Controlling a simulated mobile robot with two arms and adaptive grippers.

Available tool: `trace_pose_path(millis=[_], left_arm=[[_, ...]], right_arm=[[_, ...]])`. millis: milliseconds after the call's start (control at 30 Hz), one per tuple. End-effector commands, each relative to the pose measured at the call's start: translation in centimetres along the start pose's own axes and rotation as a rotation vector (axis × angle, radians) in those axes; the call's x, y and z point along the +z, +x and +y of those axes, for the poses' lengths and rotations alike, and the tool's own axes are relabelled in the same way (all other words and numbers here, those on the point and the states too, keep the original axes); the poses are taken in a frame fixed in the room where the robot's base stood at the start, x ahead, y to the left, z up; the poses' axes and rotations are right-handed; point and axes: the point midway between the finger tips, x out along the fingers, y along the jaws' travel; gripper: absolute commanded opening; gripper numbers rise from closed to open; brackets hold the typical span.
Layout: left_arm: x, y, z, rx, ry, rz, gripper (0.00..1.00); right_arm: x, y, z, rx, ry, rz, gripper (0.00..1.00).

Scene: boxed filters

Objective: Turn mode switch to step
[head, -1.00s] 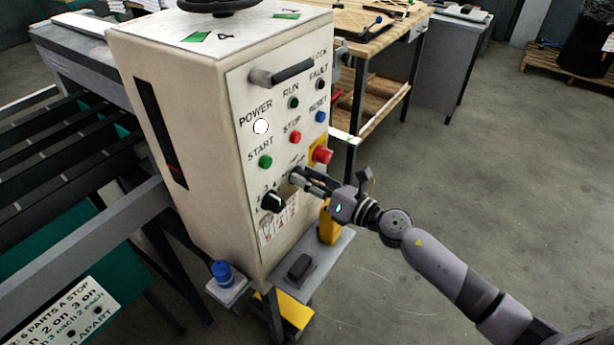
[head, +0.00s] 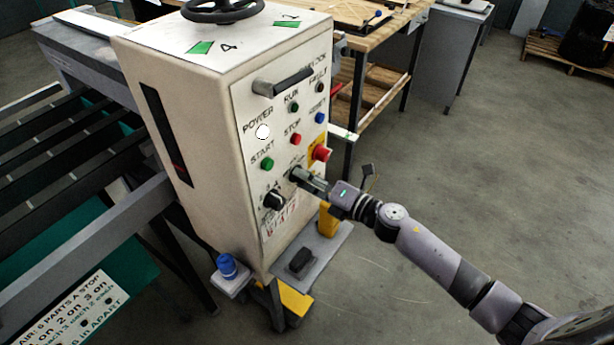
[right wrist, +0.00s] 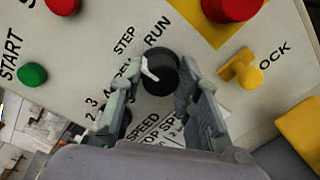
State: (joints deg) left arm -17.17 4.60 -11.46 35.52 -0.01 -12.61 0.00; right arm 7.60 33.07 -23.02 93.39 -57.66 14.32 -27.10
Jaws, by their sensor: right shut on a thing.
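The mode switch is a round black knob (right wrist: 160,72) with a white pointer, on the sloping pale control panel (head: 252,180). STEP and RUN are printed beside it in the right wrist view. The pointer slants up and left, toward the STEP side. My right gripper (right wrist: 161,78) is shut on the knob, with one finger on each side; in the head view the gripper (head: 301,178) meets the panel below the red STOP button and hides most of the switch. My left gripper is not in view.
A red emergency button (head: 321,153) on a yellow plate and a yellow lock part (right wrist: 241,70) are close to the gripper. A black speed knob (head: 274,200) is lower left, the green START button (head: 267,163) above it. A small shelf (head: 318,255) juts out below. Open floor lies right.

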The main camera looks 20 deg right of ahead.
Motion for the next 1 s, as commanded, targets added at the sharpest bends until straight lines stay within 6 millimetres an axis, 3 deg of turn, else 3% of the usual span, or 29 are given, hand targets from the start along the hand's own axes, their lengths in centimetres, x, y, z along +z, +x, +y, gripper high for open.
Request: trace_pose_path(millis=[400,433,700,1000], left_arm=[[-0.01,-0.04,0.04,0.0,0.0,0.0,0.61],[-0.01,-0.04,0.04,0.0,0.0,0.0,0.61],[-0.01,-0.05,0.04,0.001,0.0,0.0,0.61],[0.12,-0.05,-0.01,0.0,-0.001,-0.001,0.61]], right_arm=[[0.04,0.0,-0.03,-0.001,0.008,0.0,0.03],[0.04,0.0,-0.03,-0.001,0.008,0.0,0.32],[0.02,-0.01,-0.02,0.0,0.007,0.0,0.5],[0.01,-0.05,-0.03,0.0,0.007,0.0,0.51]])
